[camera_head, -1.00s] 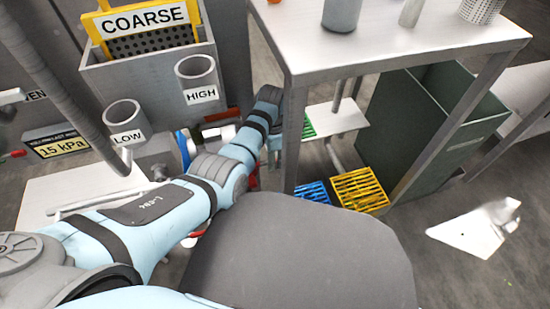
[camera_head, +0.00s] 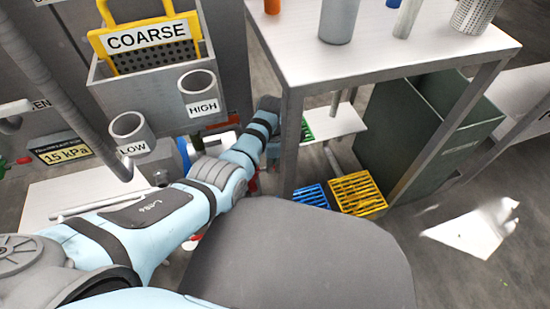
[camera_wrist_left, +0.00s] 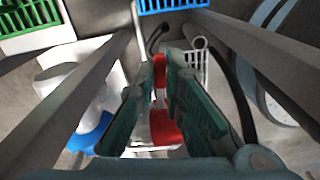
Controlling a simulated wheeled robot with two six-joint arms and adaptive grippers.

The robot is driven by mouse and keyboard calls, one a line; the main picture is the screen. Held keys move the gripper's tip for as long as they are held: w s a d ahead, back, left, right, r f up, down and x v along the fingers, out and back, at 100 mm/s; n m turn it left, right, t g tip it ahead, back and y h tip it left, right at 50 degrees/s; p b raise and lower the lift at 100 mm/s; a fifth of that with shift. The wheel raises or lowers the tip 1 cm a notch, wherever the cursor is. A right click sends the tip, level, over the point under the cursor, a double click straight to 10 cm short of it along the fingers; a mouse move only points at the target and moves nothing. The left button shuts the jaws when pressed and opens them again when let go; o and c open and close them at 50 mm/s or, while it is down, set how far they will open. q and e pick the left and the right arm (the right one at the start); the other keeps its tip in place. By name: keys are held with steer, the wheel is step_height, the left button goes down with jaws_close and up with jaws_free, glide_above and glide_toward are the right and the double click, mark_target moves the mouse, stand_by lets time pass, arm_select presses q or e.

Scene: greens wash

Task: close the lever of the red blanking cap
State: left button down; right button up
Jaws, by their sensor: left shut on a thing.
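My left gripper (camera_wrist_left: 162,75) shows in the left wrist view as two teal fingers, close together on a narrow red piece. That piece appears to be the lever of the red blanking cap (camera_wrist_left: 165,128); more red shows lower between the fingers. The fingers hide much of it, so the lever's angle cannot be told. A little red (camera_head: 254,184) shows beneath the arm beside the table leg. My right gripper is not in view.
A steel table (camera_head: 390,65) stands close to the right of my left arm. The COARSE strainer bin (camera_head: 135,95) and the LOW (camera_head: 132,135) and HIGH (camera_head: 198,90) cups are at the left. Blue (camera_head: 312,196) and yellow (camera_head: 357,193) crates lie under the table.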

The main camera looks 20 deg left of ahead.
arm_select(q)
steer(key=shift+s+a+m+p, duration=0.1)
steer(key=shift+s+m+p, duration=0.35)
steer(key=shift+m+p, duration=0.65)
steer(key=shift+s+d+m+p, duration=0.1)
steer(key=shift+s+m+p, duration=0.35)
steer(key=shift+m+p, duration=0.65)
steer(key=shift+s+a+m+p, duration=0.1)
steer(key=shift+s+m+p, duration=0.35)
steer(key=shift+m+p, duration=0.65)
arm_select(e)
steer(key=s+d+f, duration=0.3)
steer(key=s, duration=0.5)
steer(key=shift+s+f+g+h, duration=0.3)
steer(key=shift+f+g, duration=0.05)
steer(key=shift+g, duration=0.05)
arm_select(q)
steer(key=c, duration=1.7)
jaws_free()
step_height(320, 180, up, 8)
steer(key=shift+f, duration=0.2)
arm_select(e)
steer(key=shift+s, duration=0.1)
